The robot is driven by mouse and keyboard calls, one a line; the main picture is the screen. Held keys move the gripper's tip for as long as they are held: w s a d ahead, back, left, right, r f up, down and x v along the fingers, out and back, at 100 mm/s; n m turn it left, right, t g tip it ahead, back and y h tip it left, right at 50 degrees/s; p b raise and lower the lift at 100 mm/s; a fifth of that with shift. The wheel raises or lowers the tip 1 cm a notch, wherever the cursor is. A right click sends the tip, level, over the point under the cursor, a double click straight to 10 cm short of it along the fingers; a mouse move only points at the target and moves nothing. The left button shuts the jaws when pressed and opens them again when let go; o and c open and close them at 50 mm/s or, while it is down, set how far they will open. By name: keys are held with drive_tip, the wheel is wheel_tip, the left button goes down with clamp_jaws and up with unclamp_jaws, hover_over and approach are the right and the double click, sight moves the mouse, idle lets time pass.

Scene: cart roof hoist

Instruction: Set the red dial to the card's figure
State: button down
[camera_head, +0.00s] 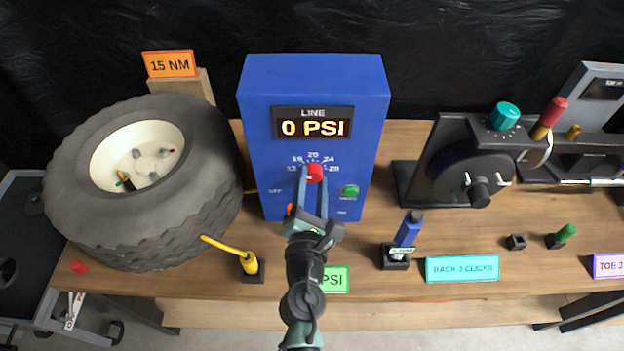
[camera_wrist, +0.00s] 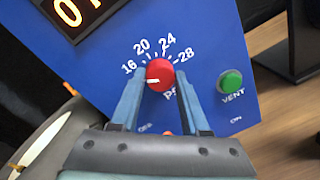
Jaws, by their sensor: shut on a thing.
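The red dial (camera_head: 314,173) is on the front of a blue box (camera_head: 313,80) whose display (camera_head: 313,123) reads LINE 0 PSI. My gripper (camera_head: 314,180) is shut on the dial, one finger on each side. In the wrist view the dial (camera_wrist: 159,75) has a white mark pointing left, below the 16. The figures 16, 20, 24 and 28 show around it; a lower figure appears hidden behind the left finger there. The green card (camera_head: 335,281) lies in front of the box; only "PSI" shows, its figure hidden behind my arm.
A green VENT button (camera_head: 350,191) is right of the dial. A tyre (camera_head: 150,215) and yellow-handled tool (camera_head: 249,262) stand left; a blue-handled tool (camera_head: 408,230), teal card (camera_head: 462,268) and black device (camera_head: 450,165) stand right. An orange 15 NM card (camera_head: 170,64) is behind the tyre.

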drive_tip(key=m+p, duration=0.1)
drive_tip(key=m, duration=0.4)
drive_tip(key=shift+d+y, duration=0.1)
drive_tip(key=shift+y, duration=0.2)
drive_tip(key=m+p, duration=0.1)
drive_tip(key=m, duration=0.4)
drive_tip(key=shift+m+y+p, duration=0.3)
drive_tip(key=shift+p, duration=0.1)
drive_tip(key=m+p, duration=0.2)
drive_tip(key=m, duration=0.3)
drive_tip(key=shift+p, duration=0.3)
drive_tip(key=shift+d+f+m+y+p, duration=0.1)
drive_tip(key=shift+m+y+p, duration=0.4)
drive_tip(key=shift+m+p, duration=1.15)
drive_tip(key=shift+m+b, duration=0.45)
drive_tip(key=shift+m, duration=0.1)
drive_tip(key=shift+c, duration=2)
unclamp_jaws()
